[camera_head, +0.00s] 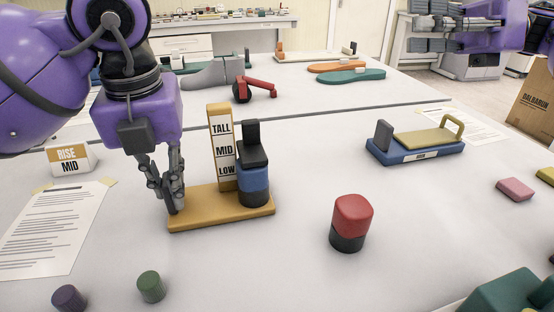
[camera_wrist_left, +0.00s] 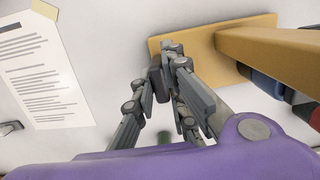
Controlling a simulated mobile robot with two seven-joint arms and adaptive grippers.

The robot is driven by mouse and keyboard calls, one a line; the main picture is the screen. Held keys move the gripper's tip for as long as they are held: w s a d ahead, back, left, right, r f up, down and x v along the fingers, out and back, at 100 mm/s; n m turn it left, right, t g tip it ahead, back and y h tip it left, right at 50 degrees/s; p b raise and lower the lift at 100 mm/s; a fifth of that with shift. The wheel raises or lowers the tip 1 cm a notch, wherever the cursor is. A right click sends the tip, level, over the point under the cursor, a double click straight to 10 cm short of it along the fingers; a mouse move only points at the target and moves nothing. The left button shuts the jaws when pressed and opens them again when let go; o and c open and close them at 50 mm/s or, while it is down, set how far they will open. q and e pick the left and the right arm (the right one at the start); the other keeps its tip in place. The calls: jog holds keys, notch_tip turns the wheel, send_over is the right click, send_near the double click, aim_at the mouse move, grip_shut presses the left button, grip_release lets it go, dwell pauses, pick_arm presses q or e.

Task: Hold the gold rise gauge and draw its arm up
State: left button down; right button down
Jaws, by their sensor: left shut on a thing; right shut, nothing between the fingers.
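The gold rise gauge has a flat base (camera_head: 228,209) and an upright post (camera_head: 221,140) marked TALL, MID and LOW from top to bottom. A black arm piece (camera_head: 252,156) sits right of the post, about level with MID, above a blue and dark block (camera_head: 254,186). I cannot tell whether they touch. My left gripper (camera_head: 175,207) points down and is shut on the left end of the base. In the left wrist view its fingers (camera_wrist_left: 170,65) meet at the base's edge (camera_wrist_left: 195,40); the exact grip is partly hidden. My right gripper's fingers are not in view.
A red and black block (camera_head: 350,222) stands right of the gauge. A blue stand (camera_head: 415,152) with a gold bar is further right. Green (camera_head: 150,287) and purple (camera_head: 69,297) cylinders stand in front.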

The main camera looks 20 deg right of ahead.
pick_arm(q)
jog(key=shift+d, duration=0.1)
pick_arm(e)
notch_tip(320, 180, down, 15)
jog(key=w+a+n+h, duration=0.2)
jog(key=a+n+h, duration=0.1)
jog(key=n+h, duration=0.1)
jog(key=x, duration=1.9)
jog(key=shift+s+a+f, duration=0.1)
jog(key=shift+a+f, duration=0.05)
jog(key=shift+a, duration=0.15)
jog(key=shift+r, duration=1.4)
jog(key=v, duration=2)
jog(key=shift+w, duration=0.25)
jog(key=shift+d+f, duration=0.1)
